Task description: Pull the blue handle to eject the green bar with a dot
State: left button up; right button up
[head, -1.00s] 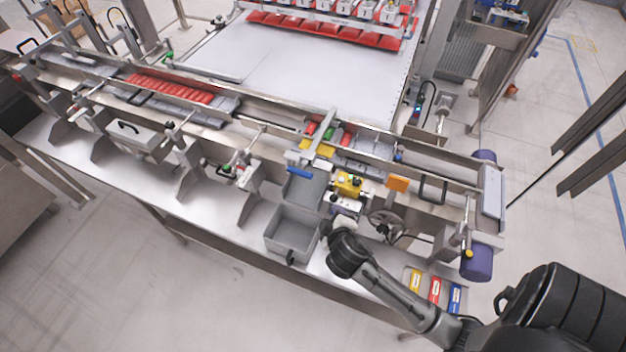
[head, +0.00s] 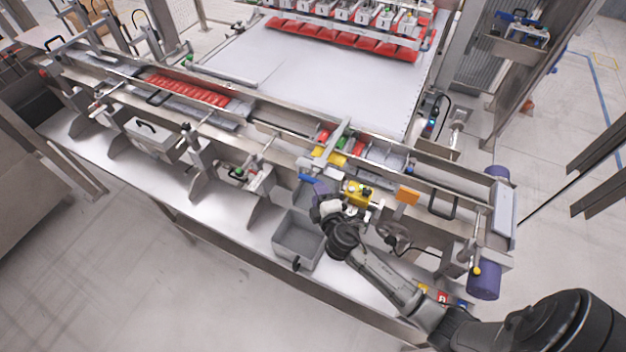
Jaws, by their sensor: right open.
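The blue handle (head: 307,178) sticks out at the front side of the conveyor, below the yellow piece (head: 329,156). A green bar (head: 344,143) lies in the conveyor channel between red bars, partly under a grey cross bracket; a dot on it is too small to make out. My right gripper (head: 319,190) is open, just below and right of the blue handle, and looks close to it. I cannot tell whether it touches the handle. Its fingers are small and partly hidden by the wrist. My left gripper is not in view.
An open grey bin (head: 298,240) stands on the ledge below my right gripper. A yellow button box (head: 359,193), an orange plate (head: 408,196) and a handwheel (head: 394,234) are to the right. A row of red bars (head: 187,89) lies farther left in the conveyor.

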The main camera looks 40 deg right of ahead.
aim_at(313, 182)
jog(key=shift+x, duration=2.95)
jog(key=shift+c, duration=0.3)
jog(key=shift+s+f, duration=0.1)
jog(key=shift+f, duration=0.05)
grip_shut()
